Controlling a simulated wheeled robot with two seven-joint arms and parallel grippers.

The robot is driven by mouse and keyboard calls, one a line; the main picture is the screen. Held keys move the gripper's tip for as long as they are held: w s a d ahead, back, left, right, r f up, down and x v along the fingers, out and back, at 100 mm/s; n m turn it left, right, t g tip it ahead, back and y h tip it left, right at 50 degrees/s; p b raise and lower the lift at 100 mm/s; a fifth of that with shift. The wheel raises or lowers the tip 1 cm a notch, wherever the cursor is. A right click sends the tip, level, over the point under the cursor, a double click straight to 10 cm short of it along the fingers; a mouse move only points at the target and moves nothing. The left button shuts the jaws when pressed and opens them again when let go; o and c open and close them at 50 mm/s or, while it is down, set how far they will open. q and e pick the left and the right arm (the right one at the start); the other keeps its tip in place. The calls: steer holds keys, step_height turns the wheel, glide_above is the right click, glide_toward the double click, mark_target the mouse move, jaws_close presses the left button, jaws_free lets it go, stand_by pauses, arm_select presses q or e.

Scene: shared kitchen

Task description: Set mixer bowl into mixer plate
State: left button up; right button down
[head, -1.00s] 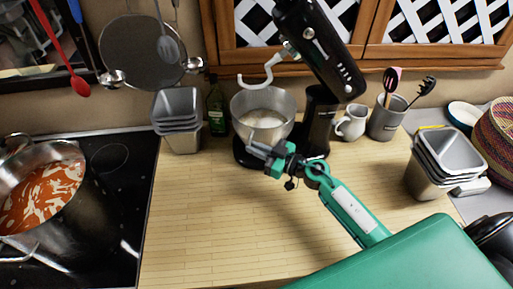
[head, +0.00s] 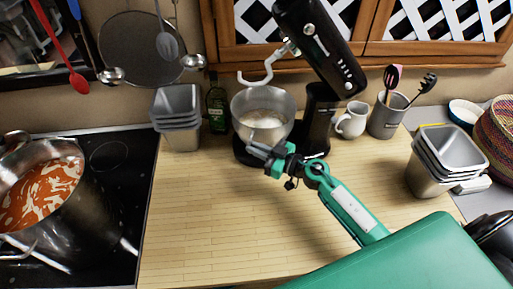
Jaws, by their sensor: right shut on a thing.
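The steel mixer bowl (head: 272,105), with pale contents in it, stands upright over the black mixer plate (head: 245,154) at the foot of the stand mixer. The mixer head (head: 322,45) is tilted up, and its white dough hook hangs above the bowl. My right gripper (head: 262,152) is at the near side of the bowl, low on its wall, and is shut on it. The gripper hides part of the bowl's lower front and of the plate, so I cannot tell whether the bowl is fully seated. My left gripper is not in view.
Stacked metal tins (head: 178,118) and a green bottle (head: 217,106) stand left of the mixer. A white jug (head: 352,120) and a utensil holder (head: 386,119) stand to its right. A pot (head: 45,200) is on the hob. The front counter (head: 215,220) is clear.

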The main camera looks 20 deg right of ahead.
steer(key=c, duration=1.4)
jaws_free()
steer(key=shift+c, duration=0.2)
steer(key=b+v, duration=0.4)
steer(key=v, duration=1)
steer(key=shift+a, duration=0.15)
